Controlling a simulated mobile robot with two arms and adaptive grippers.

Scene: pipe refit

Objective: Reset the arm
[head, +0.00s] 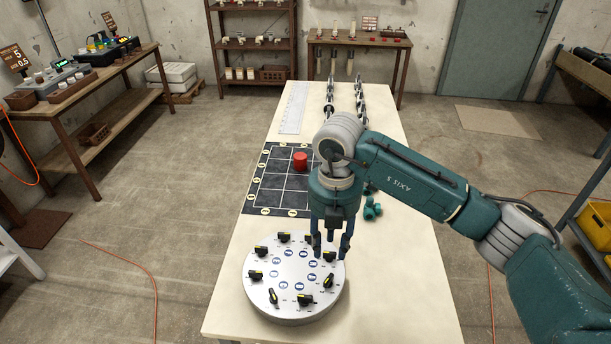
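A round silver dial plate (293,312) lies on the near end of the pale table. Several black knobs with yellow marks stand in a ring around its top, with blue-marked labels inside the ring. My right gripper (331,250) points down over the plate's upper right edge. Its fingers are apart, on either side of a black knob (329,256); I cannot tell whether they touch it. The gripper and arm hide part of the table behind. My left gripper is not in view.
Behind the plate, a dark grid mat (271,182) carries a red cylinder (300,161). Teal pipe fittings (373,209) lie right of the gripper. A white ruler-like strip (293,108) lies farther back. The table's left front corner is clear.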

